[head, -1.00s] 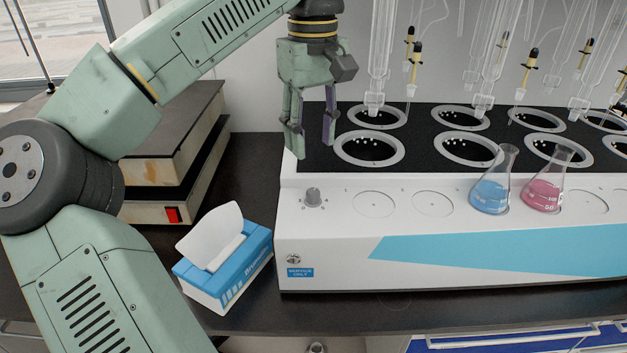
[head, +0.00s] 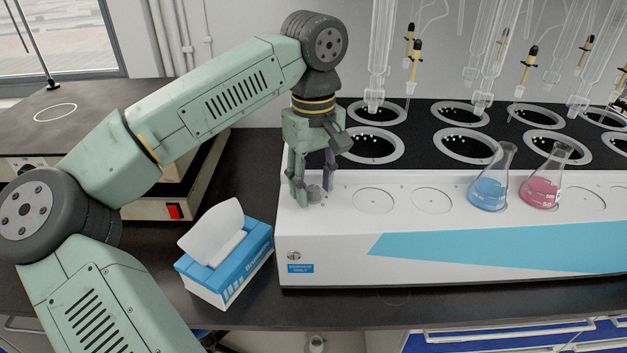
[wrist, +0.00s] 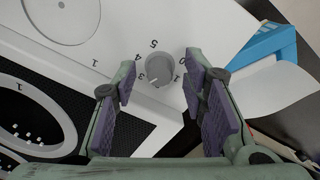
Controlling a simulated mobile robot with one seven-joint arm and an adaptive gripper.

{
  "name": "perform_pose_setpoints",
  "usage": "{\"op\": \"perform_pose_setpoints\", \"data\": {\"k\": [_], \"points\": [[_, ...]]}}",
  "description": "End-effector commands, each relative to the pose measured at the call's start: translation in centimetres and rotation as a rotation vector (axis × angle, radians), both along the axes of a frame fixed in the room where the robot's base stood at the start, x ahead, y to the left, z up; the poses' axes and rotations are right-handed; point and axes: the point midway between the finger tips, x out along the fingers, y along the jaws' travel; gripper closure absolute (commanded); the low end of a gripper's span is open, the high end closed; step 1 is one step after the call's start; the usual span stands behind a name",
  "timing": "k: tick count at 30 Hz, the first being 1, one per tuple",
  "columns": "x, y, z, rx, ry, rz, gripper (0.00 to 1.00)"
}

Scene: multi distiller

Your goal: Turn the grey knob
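The grey knob (wrist: 160,71) sits on the white panel of the distiller (head: 340,235), at its left end, with printed numbers around it and a light pointer mark near the 3. In the head view the knob (head: 313,193) is partly hidden between my fingers. My gripper (head: 312,195) points down over it. In the wrist view my gripper (wrist: 162,95) is open, with one purple-padded finger on each side of the knob. A gap shows between the knob and each pad. How far the fingertips are above the panel is hard to tell.
A blue and white tissue box (head: 228,262) stands just left of the distiller. A blue flask (head: 490,190) and a pink flask (head: 541,190) stand on the panel to the right. Glassware (head: 378,60) hangs above the black wells behind.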

Motion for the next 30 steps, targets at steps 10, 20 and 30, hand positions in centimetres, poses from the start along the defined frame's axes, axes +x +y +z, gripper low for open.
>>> {"op": "perform_pose_setpoints", "data": {"k": [10,20,30], "points": [[0.0,0.0,0.04,0.0,0.0,0.0,0.85],[-0.01,0.02,0.05,0.001,0.001,0.0,1.0],[0.01,0.02,0.0,0.001,0.0,0.043,1.0]]}}
